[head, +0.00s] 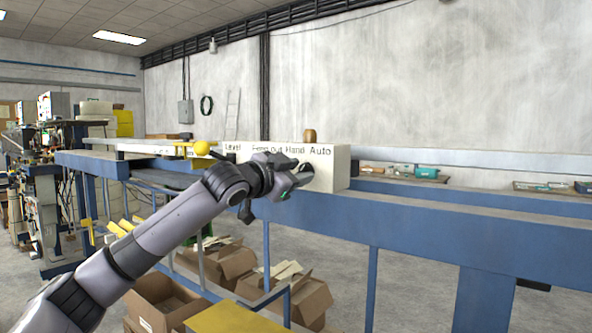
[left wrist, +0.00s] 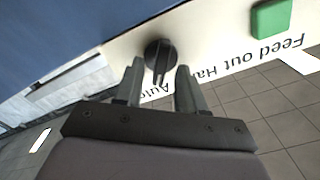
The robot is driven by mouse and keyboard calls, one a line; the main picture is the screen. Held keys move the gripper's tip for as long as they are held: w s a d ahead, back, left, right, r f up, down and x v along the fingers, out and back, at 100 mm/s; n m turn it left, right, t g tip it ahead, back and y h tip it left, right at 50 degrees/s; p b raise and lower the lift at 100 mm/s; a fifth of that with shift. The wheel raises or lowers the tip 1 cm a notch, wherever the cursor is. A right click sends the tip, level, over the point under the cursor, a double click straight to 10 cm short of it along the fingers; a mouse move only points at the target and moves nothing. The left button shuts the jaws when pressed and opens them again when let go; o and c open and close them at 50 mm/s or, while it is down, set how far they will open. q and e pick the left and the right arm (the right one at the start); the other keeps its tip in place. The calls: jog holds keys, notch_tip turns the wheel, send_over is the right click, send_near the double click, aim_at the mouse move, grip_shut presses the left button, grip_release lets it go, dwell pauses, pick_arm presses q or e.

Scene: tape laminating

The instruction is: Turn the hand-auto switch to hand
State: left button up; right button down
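The white control box (head: 336,165) stands on the blue machine frame, with the words Level, Feed out and Hand Auto along its top edge. In the left wrist view the hand-auto switch (left wrist: 160,56) is a round black knob with a raised grip bar, on the box's pale face. My left gripper (head: 303,174) is at the front of the box, below the Hand Auto label. In the left wrist view its two fingers (left wrist: 159,70) are apart, one on each side of the knob's grip bar, with visible gaps. My left gripper and arm hide much of the box's front in the head view.
A green button (left wrist: 271,19) sits on the box near the Feed out label. A yellow ball-topped lever (head: 202,148) is left of the box. Blue rails (head: 480,225) run right. Cardboard boxes (head: 165,300) lie on the floor below.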

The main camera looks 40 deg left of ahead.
pick_arm(q)
grip_shut()
jog(key=shift+n, duration=0.3)
jog(key=n, duration=0.2)
jog(key=shift+n, duration=0.3)
jog(key=n, duration=0.3)
jog(key=shift+a+n, duration=0.15)
jog(key=shift+n, duration=0.15)
jog(key=n, duration=0.3)
jog(key=shift+a+n, duration=0.15)
jog(key=shift+n, duration=0.25)
jog(key=shift+a+n+p, duration=0.1)
jog(key=shift+n+p, duration=0.45)
jog(key=shift+n, duration=1.05)
